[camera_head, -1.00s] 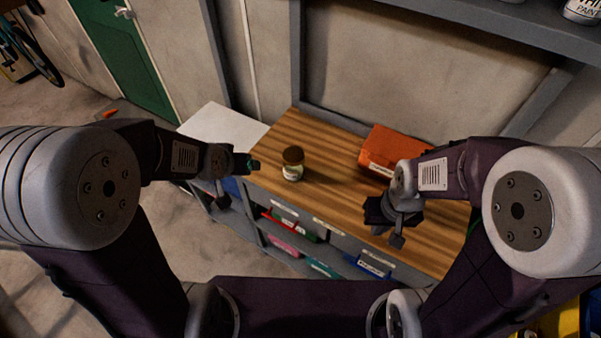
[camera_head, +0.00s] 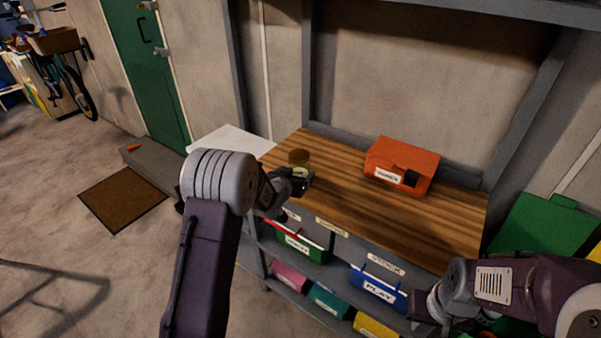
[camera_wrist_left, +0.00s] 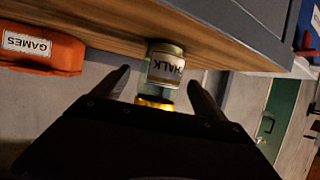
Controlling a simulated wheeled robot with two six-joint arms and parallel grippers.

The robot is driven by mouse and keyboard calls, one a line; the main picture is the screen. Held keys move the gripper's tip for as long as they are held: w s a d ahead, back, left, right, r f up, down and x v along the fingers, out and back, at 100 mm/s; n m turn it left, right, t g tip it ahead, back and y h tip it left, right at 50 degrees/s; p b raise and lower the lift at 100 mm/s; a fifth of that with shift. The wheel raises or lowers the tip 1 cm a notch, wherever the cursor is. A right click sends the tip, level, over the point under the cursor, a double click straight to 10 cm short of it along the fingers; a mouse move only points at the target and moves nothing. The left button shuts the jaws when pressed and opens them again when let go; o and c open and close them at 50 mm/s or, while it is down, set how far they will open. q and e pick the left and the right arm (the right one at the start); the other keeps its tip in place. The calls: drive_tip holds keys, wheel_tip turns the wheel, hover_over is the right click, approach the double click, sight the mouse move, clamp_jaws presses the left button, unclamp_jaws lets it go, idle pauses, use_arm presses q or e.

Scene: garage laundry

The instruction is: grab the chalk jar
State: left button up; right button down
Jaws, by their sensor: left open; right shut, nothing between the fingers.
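In the left wrist view the jar (camera_wrist_left: 165,66) appears upside down, with a "CHALK" label and a gold lid. My left gripper (camera_wrist_left: 159,74) is open, with one finger on each side of the jar in that view; I see no contact, and I cannot tell how far the fingertips reach around it. My right gripper (camera_head: 424,307) is shut and empty, low at the right, partly hidden.
The wooden worktop (camera_head: 400,212) is clear between the jar and an orange "GAMES" bin (camera_head: 402,166), also in the left wrist view (camera_wrist_left: 40,48). A white surface (camera_head: 231,141) adjoins at left. Labelled bins, such as a blue "PLAY" bin (camera_head: 378,287), sit on shelves below.

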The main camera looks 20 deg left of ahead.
sight(299, 170)
use_arm(q)
drive_tip(key=shift+w+a+f, duration=0.15)
drive_tip(key=shift+w+f, duration=0.1)
drive_tip(key=shift+w, duration=0.05)
drive_tip(key=x, duration=0.5)
drive_tip(key=shift+f, duration=0.2)
drive_tip(key=shift+r, duration=0.15)
drive_tip(key=c, duration=1.7)
